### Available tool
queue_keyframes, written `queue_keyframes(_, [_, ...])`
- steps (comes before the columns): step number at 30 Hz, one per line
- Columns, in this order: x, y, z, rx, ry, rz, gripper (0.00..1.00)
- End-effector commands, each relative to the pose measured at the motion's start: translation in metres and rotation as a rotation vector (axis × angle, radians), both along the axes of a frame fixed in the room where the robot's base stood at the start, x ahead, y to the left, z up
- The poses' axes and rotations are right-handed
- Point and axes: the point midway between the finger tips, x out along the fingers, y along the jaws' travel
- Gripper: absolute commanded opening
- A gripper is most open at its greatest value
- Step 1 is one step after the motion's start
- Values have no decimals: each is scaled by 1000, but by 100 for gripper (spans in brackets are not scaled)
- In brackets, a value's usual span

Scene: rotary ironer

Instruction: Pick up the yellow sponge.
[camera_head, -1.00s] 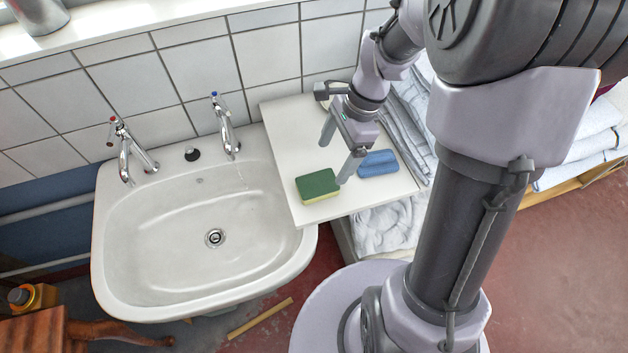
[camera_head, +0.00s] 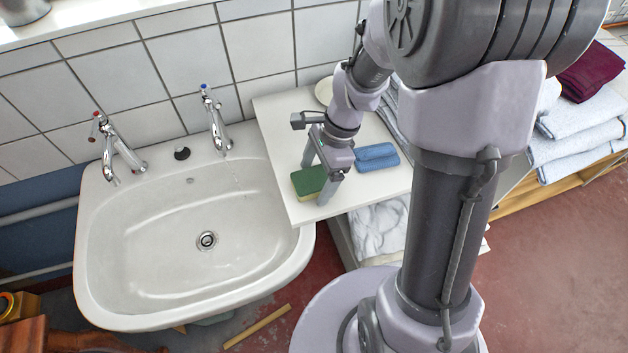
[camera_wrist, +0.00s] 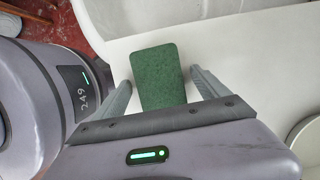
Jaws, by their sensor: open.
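The yellow sponge has a green scouring top (camera_head: 309,182), with a thin yellow edge below it. It lies flat on the white board beside the sink. In the wrist view its green face (camera_wrist: 159,77) shows between the two fingers. My gripper (camera_head: 315,181) is open, with one finger on each side of the sponge. I cannot tell how far down the fingers reach or whether they touch it. A blue sponge (camera_head: 376,157) lies to the right on the same board, apart from my gripper.
The white board (camera_head: 277,125) holds a round pale dish (camera_head: 324,90) at the back. The sink (camera_head: 150,255) with two taps adjoins it on the left. Folded towels (camera_head: 575,145) lie to the right behind my arm. A tiled wall (camera_head: 265,55) stands behind.

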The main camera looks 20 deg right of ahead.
Motion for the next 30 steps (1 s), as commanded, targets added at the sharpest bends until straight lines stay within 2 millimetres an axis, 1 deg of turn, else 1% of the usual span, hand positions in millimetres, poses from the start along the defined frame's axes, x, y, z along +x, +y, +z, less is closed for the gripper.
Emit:
queue_keyframes(2, [0,0,-2,0,0,0,85])
queue_keyframes(3, [0,0,-2,0,0,0,81])
queue_keyframes(5, [0,0,-1,0,0,0,69])
queue_keyframes(6, [0,0,-1,0,0,0,61])
queue_keyframes(8, [0,0,-1,0,0,0,49])
queue_keyframes(12, [0,0,-1,0,0,0,22])
queue_keyframes(20, [0,0,1,0,0,0,21])
queue_keyframes(23, [0,0,9,0,0,0,21])
queue_keyframes(29, [0,0,41,0,-1,1,21])
queue_keyframes(30, [-5,-4,42,0,1,-2,21])
